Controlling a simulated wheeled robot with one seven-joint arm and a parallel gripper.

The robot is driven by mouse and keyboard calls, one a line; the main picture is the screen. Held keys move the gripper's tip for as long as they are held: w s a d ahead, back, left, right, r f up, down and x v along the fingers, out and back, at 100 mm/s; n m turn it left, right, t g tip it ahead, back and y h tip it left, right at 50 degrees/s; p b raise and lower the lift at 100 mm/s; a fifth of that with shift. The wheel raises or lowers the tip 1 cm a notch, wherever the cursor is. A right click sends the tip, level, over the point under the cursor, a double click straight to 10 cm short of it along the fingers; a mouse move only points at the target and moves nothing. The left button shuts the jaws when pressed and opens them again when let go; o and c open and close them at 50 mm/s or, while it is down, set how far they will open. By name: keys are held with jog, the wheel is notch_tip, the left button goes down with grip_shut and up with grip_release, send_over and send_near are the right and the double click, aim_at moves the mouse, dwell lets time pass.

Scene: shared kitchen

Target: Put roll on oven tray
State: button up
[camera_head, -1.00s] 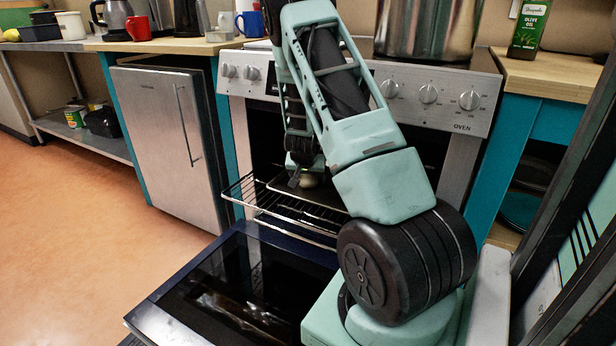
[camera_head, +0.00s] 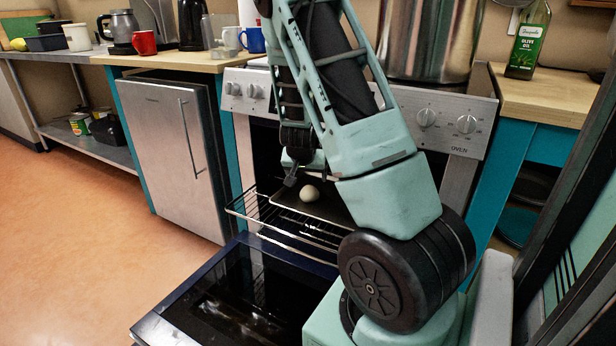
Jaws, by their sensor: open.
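A small pale round roll (camera_head: 309,193) rests on the dark oven tray (camera_head: 325,210). The tray lies on the wire rack (camera_head: 285,229), which is pulled partly out of the open oven. My gripper (camera_head: 291,180) is just left of the roll and a little above the tray, apart from the roll. It is open and holds nothing. My forearm hides part of the oven opening and the right side of the tray.
The oven door (camera_head: 235,295) is folded down in front of the oven. A steel pot (camera_head: 430,40) stands on the stove top, with an olive oil bottle (camera_head: 527,40) to its right. A small fridge (camera_head: 172,155) stands to the left. The floor at the left is clear.

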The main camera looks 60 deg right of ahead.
jog(key=w+a+r+n+y, duration=0.1)
jog(key=a+r+n+y, duration=0.15)
jog(key=a, duration=0.95)
jog(key=w+a+r+n+t+y, duration=0.15)
jog(key=a+n, duration=0.25)
jog(key=a, duration=0.7)
jog(key=w+a+r+n+g+y, duration=0.1)
jog(key=a+r+n+y, duration=0.15)
jog(key=a, duration=0.95)
jog(key=s+a+r+n+g+y, duration=0.1)
jog(key=s+a+r+n+y, duration=0.1)
jog(key=s+a+n, duration=0.55)
jog(key=s+a+r+n+g+h, duration=0.1)
jog(key=s+a+n, duration=0.1)
jog(key=s+a, duration=0.2)
jog(key=s+a+r+n+g+h, duration=0.1)
jog(key=s+a, duration=0.4)
jog(key=s, duration=0.6)
jog(key=shift+a+r+n, duration=0.15)
jog(key=shift+a+n, duration=0.15)
jog(key=shift+n, duration=0.45)
